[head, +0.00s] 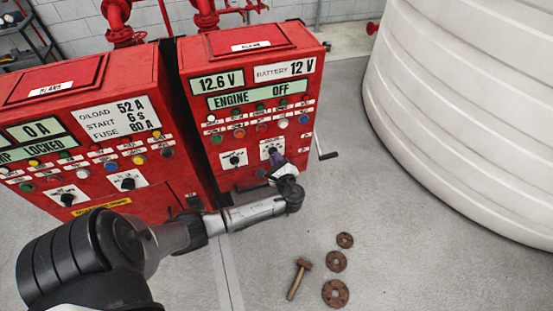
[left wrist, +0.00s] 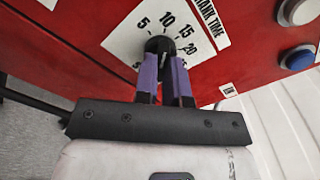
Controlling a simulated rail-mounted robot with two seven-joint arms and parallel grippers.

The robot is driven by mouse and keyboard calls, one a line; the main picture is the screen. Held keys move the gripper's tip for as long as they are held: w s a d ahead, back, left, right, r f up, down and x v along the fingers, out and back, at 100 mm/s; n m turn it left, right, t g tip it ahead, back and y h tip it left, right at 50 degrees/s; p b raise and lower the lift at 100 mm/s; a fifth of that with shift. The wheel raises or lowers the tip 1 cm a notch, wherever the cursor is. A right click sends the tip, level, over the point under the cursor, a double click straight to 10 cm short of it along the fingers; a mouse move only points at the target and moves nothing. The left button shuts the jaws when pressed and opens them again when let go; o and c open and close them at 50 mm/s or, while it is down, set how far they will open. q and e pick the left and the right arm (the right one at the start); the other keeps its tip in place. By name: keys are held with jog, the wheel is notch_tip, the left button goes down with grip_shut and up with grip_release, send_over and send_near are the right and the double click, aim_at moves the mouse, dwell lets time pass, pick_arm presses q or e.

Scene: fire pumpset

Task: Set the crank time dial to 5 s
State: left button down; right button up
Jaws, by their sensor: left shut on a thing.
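The crank time dial shows in the left wrist view as a black knob (left wrist: 159,44) on a white plate (left wrist: 125,46) marked 5, 10, 15 and 20. In the head view its plate (head: 264,146) is at the lower right of the right red panel. My left gripper (head: 276,163) reaches it from below. In the left wrist view its purple fingers (left wrist: 165,68) are shut on the knob, one on each side. The fingers hide the lower part of the dial, and I cannot tell which mark the knob points to. My right gripper is not in view.
A similar dial (head: 234,158) is just left of it. Buttons (head: 283,123) sit above, and a crank handle (head: 326,154) sticks out at the panel's right side. The left red panel (head: 90,125) stands close by.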

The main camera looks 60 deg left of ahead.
pick_arm(q)
jog(key=shift+f+n, duration=0.1)
jog(key=shift+n, duration=0.2)
jog(key=shift+n+b, duration=2.15)
jog(key=shift+n, duration=1.45)
jog(key=c, duration=1.2)
grip_release()
jog(key=shift+d, duration=0.1)
jog(key=b+v, duration=0.1)
jog(key=v, duration=1.2)
jog(key=shift+d, duration=0.3)
